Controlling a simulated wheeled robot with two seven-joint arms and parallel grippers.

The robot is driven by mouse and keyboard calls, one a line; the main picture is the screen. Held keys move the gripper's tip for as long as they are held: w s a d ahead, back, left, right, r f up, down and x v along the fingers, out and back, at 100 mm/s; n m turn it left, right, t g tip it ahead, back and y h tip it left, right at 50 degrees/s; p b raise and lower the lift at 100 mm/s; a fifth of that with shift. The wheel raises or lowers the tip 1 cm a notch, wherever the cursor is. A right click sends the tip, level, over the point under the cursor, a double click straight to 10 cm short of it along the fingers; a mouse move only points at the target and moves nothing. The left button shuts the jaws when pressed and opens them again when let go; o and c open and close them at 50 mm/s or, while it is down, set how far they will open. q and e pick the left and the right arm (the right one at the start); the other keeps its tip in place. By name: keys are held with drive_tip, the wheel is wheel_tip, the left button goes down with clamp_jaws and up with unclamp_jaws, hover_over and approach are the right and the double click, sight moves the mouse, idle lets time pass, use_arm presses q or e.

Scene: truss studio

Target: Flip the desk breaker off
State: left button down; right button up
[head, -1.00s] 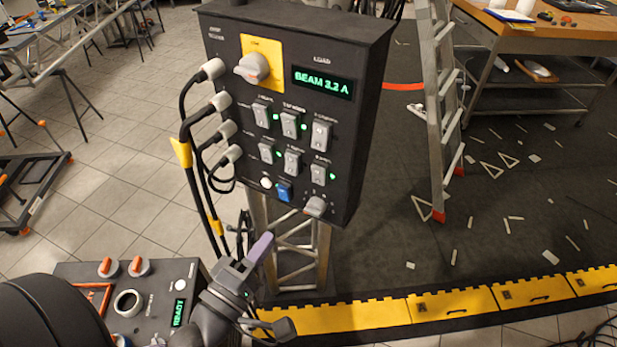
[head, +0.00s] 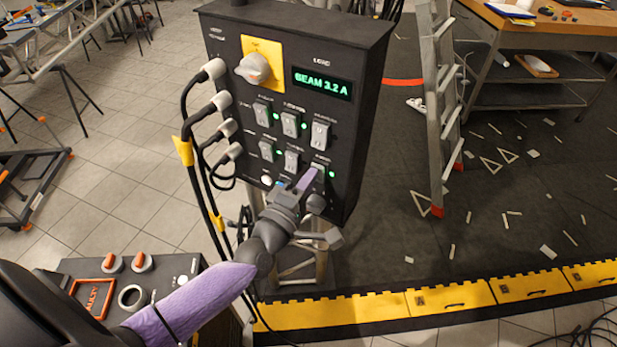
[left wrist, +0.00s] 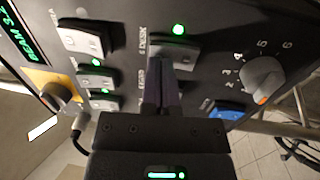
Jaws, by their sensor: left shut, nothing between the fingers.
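A dark power box (head: 372,80) bears pale rocker breakers in two rows. The lower right breaker (head: 319,169) has a lit green lamp (head: 332,175) beside it. In the left wrist view this breaker (left wrist: 185,49) lies right at my fingertips, with its lamp lit and small print nearby that I cannot read surely. My left gripper (head: 307,182), purple-tipped, is shut and empty and points at this breaker. The fingertips (left wrist: 171,80) overlap its lower edge; I cannot tell whether they touch. My right gripper is out of view.
A blue switch (left wrist: 225,110) and a numbered knob (left wrist: 266,80) sit close to the fingers. Other breakers (head: 290,124) are on the same face. Plugged cables (head: 186,130) hang at its left. A ladder (head: 438,110) stands right. A control box (head: 165,272) is at lower left.

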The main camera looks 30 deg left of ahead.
use_arm(q)
drive_tip(key=shift+w+r, duration=0.1)
drive_tip(key=shift+r, duration=0.05)
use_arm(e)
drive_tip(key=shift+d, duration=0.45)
use_arm(q)
drive_tip(key=s+f, duration=0.1)
drive_tip(key=s, duration=0.9)
drive_tip(key=shift+a+f+b, duration=0.15)
drive_tip(key=shift+a+b, duration=0.15)
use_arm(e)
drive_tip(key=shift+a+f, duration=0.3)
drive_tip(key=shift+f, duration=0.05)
use_arm(q)
drive_tip(key=shift+w, duration=0.1)
